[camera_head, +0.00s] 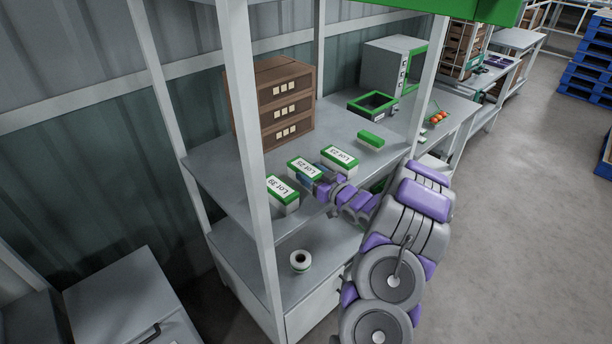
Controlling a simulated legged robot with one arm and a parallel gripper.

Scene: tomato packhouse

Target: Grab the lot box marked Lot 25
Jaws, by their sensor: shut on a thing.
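The lot box marked Lot 25 (297,164) is a white box with a green-edged label, the middle one of three on the grey shelf. The box marked Lot 39 (283,193) stands to its left and nearer the front. The box marked Lot 23 (340,158) stands to its right. My gripper (313,180) is at the right front side of the Lot 25 box, shut on it. Its fingertips are small and partly hidden by the wrist. I cannot tell whether the box is lifted off the shelf.
A brown drawer unit (273,98) stands behind the boxes. A small green box (371,139) and a green-rimmed tray (373,104) lie to the right. A white post (250,150) rises at the shelf's front left. A tape roll (300,260) sits on the lower shelf.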

